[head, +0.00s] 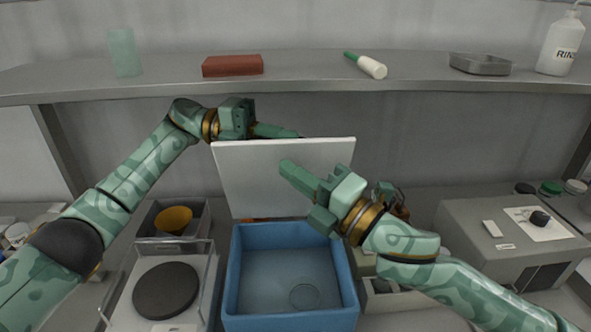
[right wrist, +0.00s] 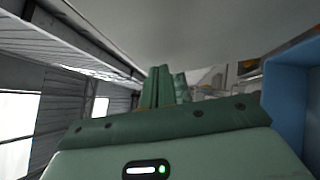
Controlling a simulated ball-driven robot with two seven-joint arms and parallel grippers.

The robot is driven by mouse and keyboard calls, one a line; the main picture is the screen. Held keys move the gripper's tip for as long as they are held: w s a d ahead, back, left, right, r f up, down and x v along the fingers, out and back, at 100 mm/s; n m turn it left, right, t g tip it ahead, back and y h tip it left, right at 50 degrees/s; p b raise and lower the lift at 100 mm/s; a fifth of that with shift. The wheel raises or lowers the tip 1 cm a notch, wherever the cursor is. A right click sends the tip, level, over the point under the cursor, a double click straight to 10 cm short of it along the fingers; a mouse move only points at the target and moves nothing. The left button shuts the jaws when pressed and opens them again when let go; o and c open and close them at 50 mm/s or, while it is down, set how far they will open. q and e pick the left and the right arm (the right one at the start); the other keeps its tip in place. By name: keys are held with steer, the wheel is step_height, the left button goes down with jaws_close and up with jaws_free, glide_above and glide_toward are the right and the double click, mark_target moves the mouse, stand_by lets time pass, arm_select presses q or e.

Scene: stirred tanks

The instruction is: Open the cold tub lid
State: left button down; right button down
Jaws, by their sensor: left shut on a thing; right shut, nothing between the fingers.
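The cold tub (head: 232,285) is a blue open box at the centre front, with a clear round shape on its floor. Its white lid (head: 240,180) stands raised, nearly upright, at the tub's back edge. My left gripper (head: 280,131) is at the lid's top edge, its fingertips partly hidden behind the lid. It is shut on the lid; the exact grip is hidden. My right gripper (head: 290,172) is shut and empty in front of the lid's inner face; I cannot tell whether it touches. In the right wrist view, its fingers (right wrist: 165,88) point toward the pale lid (right wrist: 210,30), beside the blue tub wall (right wrist: 290,100).
A shelf (head: 300,88) above holds a red block (head: 232,66), a green-and-white tool (head: 368,66), a grey tray (head: 480,64) and a rinse bottle (head: 561,45). A grey box (head: 470,235) stands right.

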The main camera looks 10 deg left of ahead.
arm_select(q)
steer(key=shift+f, duration=0.1)
arm_select(e)
steer(key=shift+w+a+r, duration=0.1)
steer(key=shift+w+r, duration=0.05)
steer(key=shift+w, duration=0.25)
steer(key=shift+w, duration=0.1)
